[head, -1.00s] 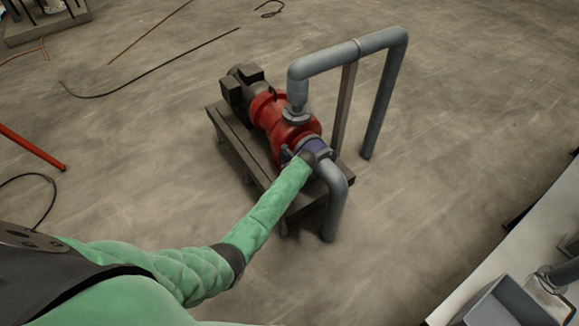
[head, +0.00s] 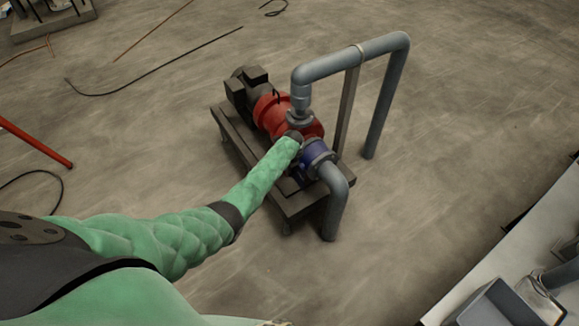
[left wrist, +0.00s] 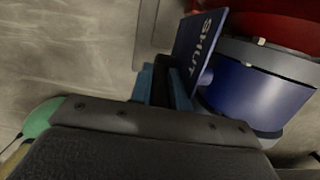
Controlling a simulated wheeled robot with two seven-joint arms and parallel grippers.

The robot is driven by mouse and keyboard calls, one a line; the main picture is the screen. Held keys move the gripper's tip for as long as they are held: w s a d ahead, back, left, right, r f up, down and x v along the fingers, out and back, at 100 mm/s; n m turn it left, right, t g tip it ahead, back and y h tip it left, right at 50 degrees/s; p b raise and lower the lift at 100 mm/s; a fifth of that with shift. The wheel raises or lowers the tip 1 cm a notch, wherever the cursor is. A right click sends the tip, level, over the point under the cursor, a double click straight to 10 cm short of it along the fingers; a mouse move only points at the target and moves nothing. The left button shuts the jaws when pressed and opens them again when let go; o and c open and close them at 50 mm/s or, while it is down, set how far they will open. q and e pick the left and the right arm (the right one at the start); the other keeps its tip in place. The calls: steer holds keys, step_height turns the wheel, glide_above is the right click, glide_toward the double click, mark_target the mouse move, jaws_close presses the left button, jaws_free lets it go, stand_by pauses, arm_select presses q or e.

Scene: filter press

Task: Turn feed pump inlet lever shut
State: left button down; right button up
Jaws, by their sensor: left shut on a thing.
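The feed pump's red body (head: 272,113) stands on a dark bench. The blue inlet valve (head: 317,155) sits between the red body and a grey elbow pipe. My left gripper (head: 293,137) is at the valve's upper left, by the red body; its fingers are hard to make out there. In the left wrist view, the blue fingers of my left gripper (left wrist: 165,87) are shut on a dark, narrow piece that looks like the inlet lever, mostly hidden between them. A blue plate marked SHUT (left wrist: 200,45) stands close beside the fingers, and the blue valve body (left wrist: 258,92) is to the right.
A grey outlet pipe (head: 350,60) rises from the pump and bends down to the floor at right. A dark motor (head: 247,88) is behind the red body. A grey bin (head: 497,303) stands at lower right. Hoses lie on the floor; the floor around is mostly clear.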

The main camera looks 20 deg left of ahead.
arm_select(q)
steer(key=shift+w+a+g+h+b, duration=0.4)
steer(key=shift+a+g+h, duration=0.15)
steer(key=shift+h, duration=0.15)
arm_select(e)
steer(key=shift+w+a+r, duration=0.35)
steer(key=shift+w+r, duration=0.35)
steer(key=shift+s, duration=0.1)
arm_select(q)
steer(key=c, duration=1.3)
jaws_free()
steer(key=shift+f, duration=0.1)
arm_select(e)
steer(key=shift+a, duration=0.1)
steer(key=shift+f, duration=0.1)
